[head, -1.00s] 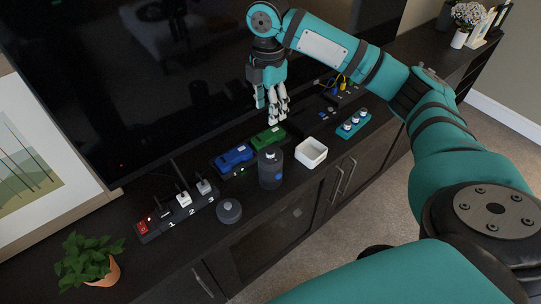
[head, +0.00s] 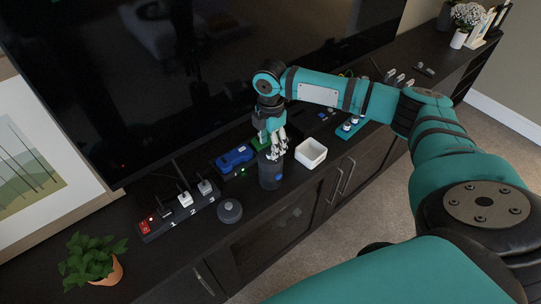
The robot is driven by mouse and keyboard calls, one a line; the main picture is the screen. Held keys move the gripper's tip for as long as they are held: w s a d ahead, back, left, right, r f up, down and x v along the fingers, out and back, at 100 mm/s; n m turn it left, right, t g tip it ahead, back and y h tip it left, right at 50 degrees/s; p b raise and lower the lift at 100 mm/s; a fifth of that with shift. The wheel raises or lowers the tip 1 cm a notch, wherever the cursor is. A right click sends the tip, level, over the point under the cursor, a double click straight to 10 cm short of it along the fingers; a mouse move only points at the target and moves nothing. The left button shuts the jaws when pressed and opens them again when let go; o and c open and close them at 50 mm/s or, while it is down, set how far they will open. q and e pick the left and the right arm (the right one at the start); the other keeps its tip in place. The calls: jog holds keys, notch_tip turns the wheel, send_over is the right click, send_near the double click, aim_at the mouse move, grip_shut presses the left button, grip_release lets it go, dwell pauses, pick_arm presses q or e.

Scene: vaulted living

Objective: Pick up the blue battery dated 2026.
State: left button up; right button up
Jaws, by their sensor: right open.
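A blue battery (head: 236,157) lies in a dark charging dock on the cabinet, in the left-middle of the head view. Any date on it is too small to read. A green battery (head: 258,144) lies to its right, partly hidden by my right gripper. My right gripper (head: 274,156) is open and points down at the top of a dark cylindrical canister (head: 270,178), to the right of the blue battery. I cannot tell whether the fingers touch the canister. My left gripper is not in view.
A power strip (head: 177,215) with plugs and a round dark lid (head: 229,211) are at the left front. A white open box (head: 311,153) and a teal holder (head: 349,129) are to the right. A plant (head: 92,260) stands far left. A large TV (head: 150,90) rises behind.

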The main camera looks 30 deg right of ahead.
notch_tip(320, 180, down, 3)
jog(key=shift+w+f, duration=0.15)
jog(key=shift+c, duration=0.3)
grip_shut()
